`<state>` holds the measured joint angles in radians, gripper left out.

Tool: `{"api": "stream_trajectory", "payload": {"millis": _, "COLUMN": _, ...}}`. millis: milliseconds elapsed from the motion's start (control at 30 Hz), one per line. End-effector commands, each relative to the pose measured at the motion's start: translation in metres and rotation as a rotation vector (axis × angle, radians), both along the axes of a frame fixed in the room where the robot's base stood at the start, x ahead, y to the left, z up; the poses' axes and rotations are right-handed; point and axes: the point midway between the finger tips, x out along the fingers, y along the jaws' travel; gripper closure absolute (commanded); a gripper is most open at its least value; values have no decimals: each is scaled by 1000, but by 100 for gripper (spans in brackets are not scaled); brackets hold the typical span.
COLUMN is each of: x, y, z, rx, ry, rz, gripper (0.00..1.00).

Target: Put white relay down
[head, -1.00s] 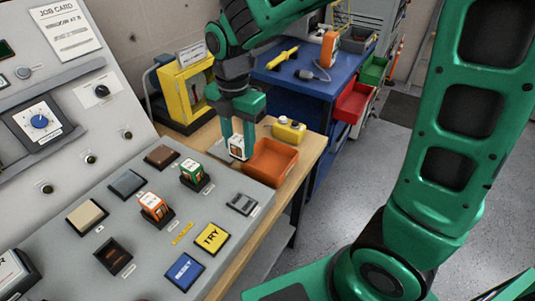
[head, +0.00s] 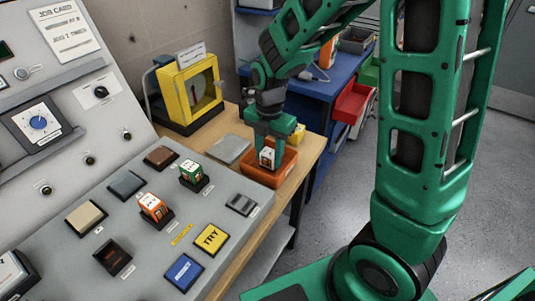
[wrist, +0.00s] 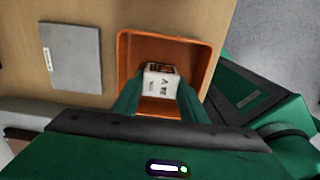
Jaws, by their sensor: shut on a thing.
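The white relay (head: 267,157) is a small white block with a dark and orange marked side. My gripper (head: 267,150) points down and is shut on it, over the orange tray (head: 256,174) at the right end of the panel. In the wrist view the relay (wrist: 160,84) sits between my two fingertips (wrist: 158,95), inside the outline of the tray (wrist: 206,62). I cannot tell whether the relay touches the tray floor.
A green relay (head: 192,174) and an orange relay (head: 153,208) stand in sockets on the grey panel (head: 215,208). A grey plate (head: 229,150) lies on the wooden bench left of the tray. A yellow frame (head: 190,92) stands behind.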

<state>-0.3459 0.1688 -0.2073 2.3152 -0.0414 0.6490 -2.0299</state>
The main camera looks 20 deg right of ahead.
Motion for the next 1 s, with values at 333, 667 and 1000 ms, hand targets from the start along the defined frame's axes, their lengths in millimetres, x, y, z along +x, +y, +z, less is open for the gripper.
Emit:
{"api": "stream_trajectory", "payload": {"millis": 333, "x": 0, "y": 0, "z": -2, "rx": 0, "ry": 0, "rz": 1, "gripper": 59}}
{"api": "stream_trajectory", "payload": {"millis": 667, "x": 0, "y": 1, "z": -2, "rx": 0, "ry": 0, "rz": 1, "gripper": 43}}
{"api": "stream_trajectory", "payload": {"millis": 1000, "x": 1, "y": 2, "z": 34, "rx": 3, "ry": -5, "rz": 2, "gripper": 43}}
